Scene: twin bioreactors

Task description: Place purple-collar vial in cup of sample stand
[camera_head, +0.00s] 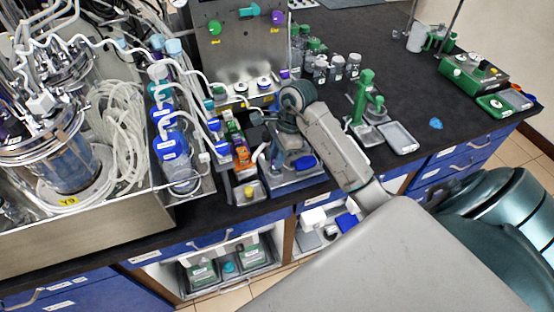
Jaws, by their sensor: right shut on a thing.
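My right gripper (258,117) is at the end of the arm that reaches in from the lower right. It points left, in front of the steel panel and above the cluttered middle of the bench. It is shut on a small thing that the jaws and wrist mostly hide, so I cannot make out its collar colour. A purple cap (284,74) shows at the foot of the panel, just behind my wrist. I cannot clearly pick out the sample stand or its cup. My left gripper is not in view.
A steel panel (238,55) with green and purple knobs stands behind my gripper. Tubing and a glass reactor vessel (55,150) fill the left. Several bottles (337,66), a green stand (364,95) and a grey tray (397,138) stand to the right.

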